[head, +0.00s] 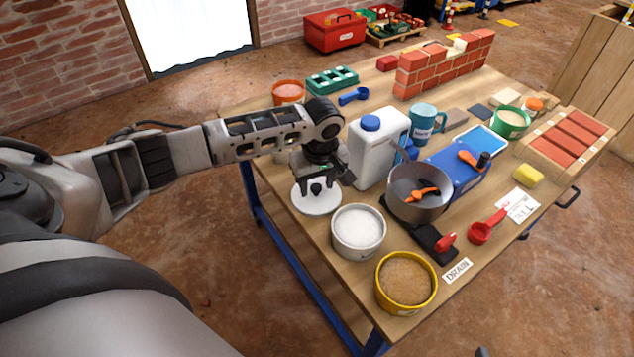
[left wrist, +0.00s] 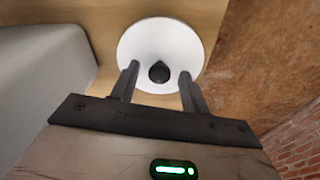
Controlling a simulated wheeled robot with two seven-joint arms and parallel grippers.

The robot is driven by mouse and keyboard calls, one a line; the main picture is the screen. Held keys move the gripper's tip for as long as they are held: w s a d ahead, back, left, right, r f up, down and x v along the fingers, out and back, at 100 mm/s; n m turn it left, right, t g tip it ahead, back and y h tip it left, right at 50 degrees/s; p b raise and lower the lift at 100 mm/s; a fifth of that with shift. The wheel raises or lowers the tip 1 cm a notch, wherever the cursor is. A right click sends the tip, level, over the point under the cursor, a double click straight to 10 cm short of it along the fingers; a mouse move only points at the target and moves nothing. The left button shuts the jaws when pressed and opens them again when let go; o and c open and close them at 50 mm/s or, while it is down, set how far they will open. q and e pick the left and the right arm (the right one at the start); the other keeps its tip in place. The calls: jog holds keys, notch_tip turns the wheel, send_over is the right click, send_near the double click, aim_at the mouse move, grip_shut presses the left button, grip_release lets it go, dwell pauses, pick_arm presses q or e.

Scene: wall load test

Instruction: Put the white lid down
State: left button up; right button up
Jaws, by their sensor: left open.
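The white lid (head: 317,202) is a round disc with a dark knob, lying flat on the wooden table (head: 290,222) near its left edge. In the left wrist view the lid (left wrist: 160,38) shows with its dark knob (left wrist: 159,72) between the fingers. My left gripper (head: 317,184) is directly above the lid, pointing down. In the left wrist view the gripper (left wrist: 160,85) is open, its two fingers on either side of the knob with gaps to it. My right gripper is not in view.
A white tub (head: 358,232) of white powder stands just right of the lid. A white jug (head: 374,150) with a blue cap stands behind it. A grey pot (head: 418,195) and a yellow tub (head: 405,284) are further right. The table's left edge is close to the lid.

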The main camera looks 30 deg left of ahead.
aim_at(320, 199)
pick_arm(q)
notch_tip(320, 199, up, 12)
jog(key=d+p, duration=0.1)
jog(key=p, duration=0.1)
jog(key=shift+s+p, duration=0.35)
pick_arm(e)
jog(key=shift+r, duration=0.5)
pick_arm(q)
jog(key=shift+d, duration=0.1)
